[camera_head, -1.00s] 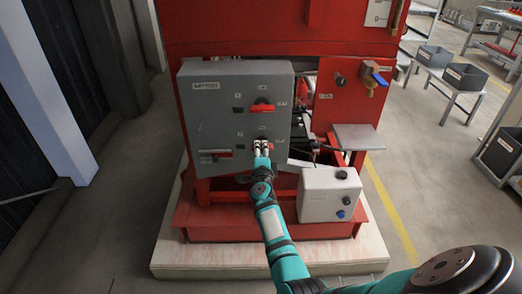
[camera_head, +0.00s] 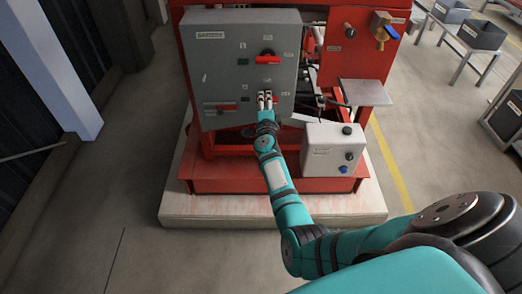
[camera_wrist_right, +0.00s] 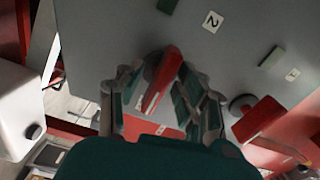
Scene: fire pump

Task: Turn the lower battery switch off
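The grey battery control box (camera_head: 225,75) is mounted on the red pump frame in the head view. An upper switch with a red handle (camera_head: 267,59) shows on its face. My right gripper (camera_head: 265,97) is at the face just below it, over the lower switch, which it largely hides. In the right wrist view, a tilted red handle (camera_wrist_right: 162,80) lies between the fingers of the right gripper (camera_wrist_right: 160,100), near the "2" label. The fingers stand apart on either side; whether either touches the handle is unclear. My left gripper is not in view.
Another red handle (camera_head: 222,107) is at the box's lower left. A white box (camera_head: 332,150) is to the lower right, below a grey shelf plate (camera_head: 366,92). A brass valve with a blue handle (camera_head: 384,28) is at the upper right. Floor is clear left of the plinth.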

